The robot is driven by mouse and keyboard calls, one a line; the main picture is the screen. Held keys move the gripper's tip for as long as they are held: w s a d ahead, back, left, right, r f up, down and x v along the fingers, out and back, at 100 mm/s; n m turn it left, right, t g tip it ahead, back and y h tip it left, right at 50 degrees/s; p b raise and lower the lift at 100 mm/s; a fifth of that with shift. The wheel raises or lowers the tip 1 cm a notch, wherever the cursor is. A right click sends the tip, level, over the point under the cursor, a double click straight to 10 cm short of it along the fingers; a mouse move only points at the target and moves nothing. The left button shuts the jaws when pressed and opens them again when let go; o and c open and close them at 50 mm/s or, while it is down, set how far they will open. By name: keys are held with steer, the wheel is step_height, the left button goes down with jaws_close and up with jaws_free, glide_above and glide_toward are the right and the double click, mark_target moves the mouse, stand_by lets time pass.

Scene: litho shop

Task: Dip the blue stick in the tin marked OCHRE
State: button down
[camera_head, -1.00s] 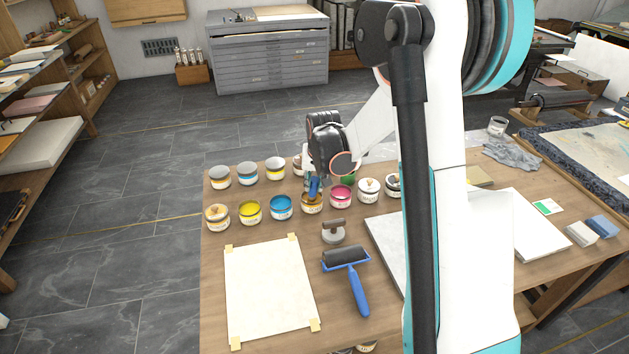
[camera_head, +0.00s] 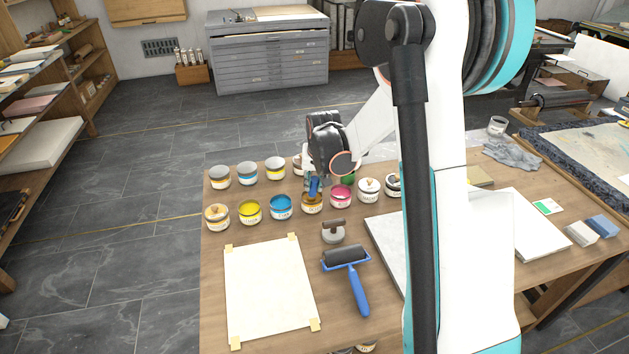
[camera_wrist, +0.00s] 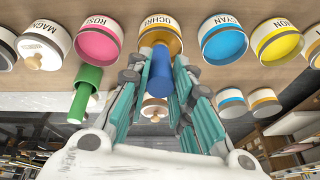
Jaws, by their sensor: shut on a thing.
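The blue stick (camera_wrist: 160,75) is between the teal fingers of my gripper (camera_wrist: 155,95) in the wrist view, which shows the tins upside down. My gripper is shut on it. The tin marked OCHRE (camera_wrist: 160,22) is open, with ochre-brown contents. The stick's far end overlaps the tin's mouth; I cannot tell how deep it reaches. In the head view the blue stick (camera_head: 314,187) is roughly upright at the ochre tin (camera_head: 312,207), with my gripper (camera_head: 322,176) above, partly hidden by my wrist.
The pink ROSE tin (camera_wrist: 98,38) and blue CYAN tin (camera_wrist: 223,38) flank the ochre one. A yellow tin (camera_head: 250,211) is farther left. A green stick (camera_wrist: 86,92) is near my gripper. A blue-handled roller (camera_head: 359,290) and taped paper (camera_head: 268,288) lie in front.

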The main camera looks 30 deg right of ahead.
steer(key=shift+r, duration=0.1)
steer(key=shift+r+p, duration=2.25)
steer(key=shift+r, duration=1.15)
